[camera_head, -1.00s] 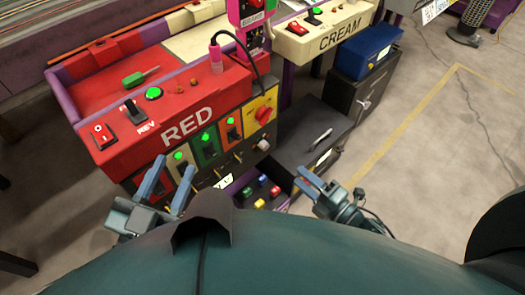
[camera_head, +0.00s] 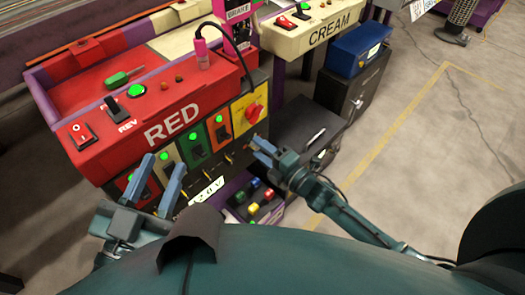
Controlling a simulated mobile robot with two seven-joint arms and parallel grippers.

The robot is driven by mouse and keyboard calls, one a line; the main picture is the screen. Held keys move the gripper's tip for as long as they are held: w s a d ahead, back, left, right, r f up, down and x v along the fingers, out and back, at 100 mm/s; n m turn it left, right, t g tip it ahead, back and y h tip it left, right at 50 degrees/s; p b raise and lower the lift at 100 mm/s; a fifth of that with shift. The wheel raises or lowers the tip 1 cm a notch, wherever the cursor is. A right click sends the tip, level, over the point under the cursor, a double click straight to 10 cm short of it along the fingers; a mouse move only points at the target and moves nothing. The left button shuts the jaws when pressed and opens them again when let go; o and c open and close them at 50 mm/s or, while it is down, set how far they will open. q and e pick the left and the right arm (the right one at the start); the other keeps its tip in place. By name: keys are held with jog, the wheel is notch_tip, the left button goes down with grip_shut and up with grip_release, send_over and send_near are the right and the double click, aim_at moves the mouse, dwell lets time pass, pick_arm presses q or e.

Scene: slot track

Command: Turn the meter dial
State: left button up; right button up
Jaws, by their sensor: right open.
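A red dial knob (camera_head: 254,113) sits on a yellow panel (camera_head: 238,124) at the right end of the red console's front. My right gripper (camera_head: 258,149) is open, its fingertips just below the dial in the picture, close to the console's lower right corner. I cannot tell whether it touches anything there. A white round knob below the dial, visible earlier, is now hidden behind it. My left gripper (camera_head: 154,172) is open and empty in front of the console's left part. A white card reading 20V (camera_head: 208,189) is low on the front.
The red console (camera_head: 160,112) has green-lit switches (camera_head: 195,138) along its front. A tray of coloured pieces (camera_head: 240,212) is below. A dark cabinet (camera_head: 340,95) with a blue box (camera_head: 357,50) stands right. Floor on the right (camera_head: 430,160) is open.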

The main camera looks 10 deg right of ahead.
jog(key=shift+c, duration=0.5)
grip_shut()
